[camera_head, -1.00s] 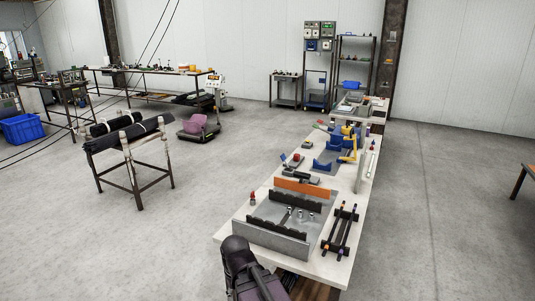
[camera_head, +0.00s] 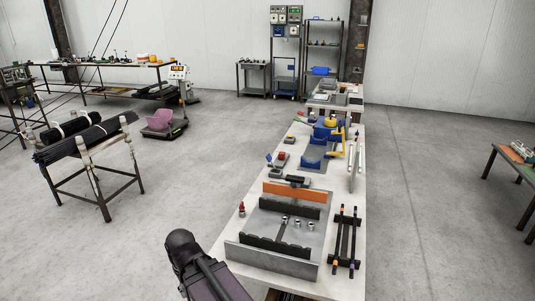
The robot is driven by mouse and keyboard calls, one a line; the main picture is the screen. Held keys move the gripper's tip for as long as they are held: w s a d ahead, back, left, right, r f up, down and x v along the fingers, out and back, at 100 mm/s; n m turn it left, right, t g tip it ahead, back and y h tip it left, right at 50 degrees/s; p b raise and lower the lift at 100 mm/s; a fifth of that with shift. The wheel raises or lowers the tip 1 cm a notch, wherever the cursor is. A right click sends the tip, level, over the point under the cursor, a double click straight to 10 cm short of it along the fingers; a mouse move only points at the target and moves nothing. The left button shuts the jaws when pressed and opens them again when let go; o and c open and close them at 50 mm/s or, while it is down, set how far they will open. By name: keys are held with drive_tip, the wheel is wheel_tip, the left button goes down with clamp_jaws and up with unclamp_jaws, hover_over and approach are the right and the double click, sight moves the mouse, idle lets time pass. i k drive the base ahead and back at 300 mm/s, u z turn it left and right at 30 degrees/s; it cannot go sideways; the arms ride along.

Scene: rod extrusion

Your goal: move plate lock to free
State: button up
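A long white workbench (camera_head: 341,283) runs away from me in the lower middle of the view. On its near part stands a grey metal fixture (camera_head: 272,261) with black toothed strips, an orange bar (camera_head: 294,193) and a few small silver knobs (camera_head: 298,224). I cannot tell which part, if any, is the plate lock. Part of my own dark arm shows at the bottom, left of the bench. My gripper is not in view.
A black rack with rods (camera_head: 345,238) lies right of the fixture. A small red-topped item (camera_head: 242,209) stands left of it. Blue and yellow equipment (camera_head: 328,134) sits farther back. A stand with black rods (camera_head: 87,137) is at left. Open floor lies on both sides.

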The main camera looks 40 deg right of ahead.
sight(269, 156)
drive_tip(key=z, duration=0.6)
drive_tip(key=i, duration=0.95)
drive_tip(key=z, duration=0.65)
